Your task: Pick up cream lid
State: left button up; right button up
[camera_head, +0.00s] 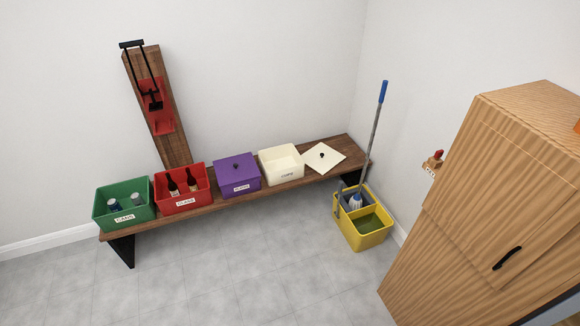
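The cream lid (333,158) is a flat square with a small dark knob in its middle. It lies on the right part of the wooden bench (232,200), just right of the open cream box (281,174). Neither of my grippers shows in the head view.
Left of the cream box stand a lidded purple box (237,178), a red box (181,204) with bottles and a green box (124,218) with cans. A yellow mop bucket (362,233) stands before the bench's right end. A wooden cabinet (480,200) fills the right. Floor in front is clear.

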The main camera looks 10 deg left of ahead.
aim_at(321, 158)
jog(key=i+z, duration=0.15)
jog(key=z, duration=0.2)
jog(key=i+j+z, duration=0.1)
jog(key=z, duration=0.25)
jog(key=i+j, duration=0.05)
